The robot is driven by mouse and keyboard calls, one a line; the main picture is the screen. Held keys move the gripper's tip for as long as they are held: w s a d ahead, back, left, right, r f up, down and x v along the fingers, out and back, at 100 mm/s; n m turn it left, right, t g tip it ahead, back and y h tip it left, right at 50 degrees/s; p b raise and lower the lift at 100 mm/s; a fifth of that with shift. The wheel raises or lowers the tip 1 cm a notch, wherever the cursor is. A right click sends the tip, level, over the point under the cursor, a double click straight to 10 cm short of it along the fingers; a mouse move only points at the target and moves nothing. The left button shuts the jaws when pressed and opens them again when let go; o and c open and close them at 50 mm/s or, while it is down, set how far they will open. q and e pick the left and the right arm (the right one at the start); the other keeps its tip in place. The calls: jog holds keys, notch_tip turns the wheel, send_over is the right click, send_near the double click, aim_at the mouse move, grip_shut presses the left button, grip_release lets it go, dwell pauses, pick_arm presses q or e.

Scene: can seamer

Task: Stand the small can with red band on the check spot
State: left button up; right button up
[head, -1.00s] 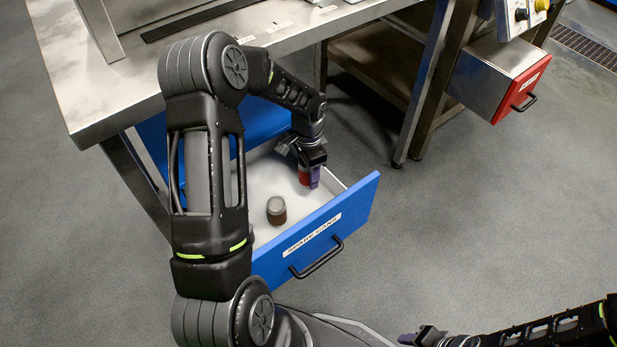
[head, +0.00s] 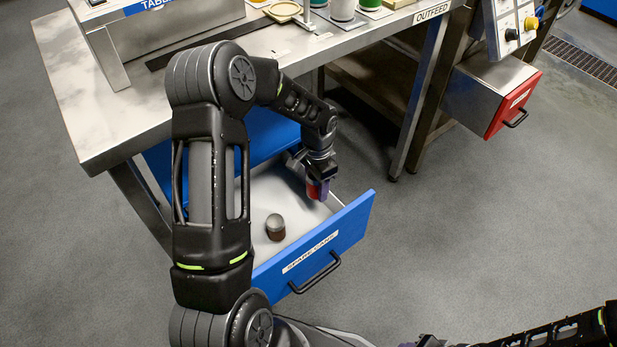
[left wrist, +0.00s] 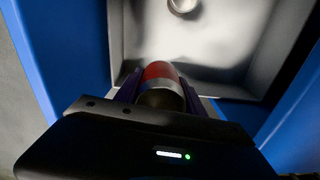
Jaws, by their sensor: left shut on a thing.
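The small can with red band (head: 315,190) is between the purple fingers of my left gripper (head: 318,189), inside the open drawer area near its front right. In the left wrist view the can's red band (left wrist: 160,71) shows between the two fingers (left wrist: 159,90), which are shut on it. Whether the can is clear of the drawer floor is hard to tell. My right gripper (head: 428,342) is at the bottom edge of the head view, mostly cut off. The check spot cannot be made out for sure.
The blue-fronted drawer (head: 345,228) labelled SPARE CANS stands open under the steel table (head: 110,110). Another small can with a brown lower part (head: 275,229) stands in it. Cans and a dish (head: 284,10) are on the table top. A red-fronted drawer (head: 512,104) is at right.

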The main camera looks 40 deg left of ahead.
pick_arm(q)
jog(key=d+r+n+p, duration=0.2)
jog(key=d+r+p, duration=0.5)
jog(key=r+p, duration=0.2)
jog(key=d+r+n+p, duration=0.2)
jog(key=d+r+p, duration=0.5)
jog(key=r+p, duration=0.2)
notch_tip(320, 180, up, 3)
jog(key=shift+s+f+n, duration=0.1)
jog(key=shift+s+n, duration=0.1)
jog(key=shift+n, duration=0.1)
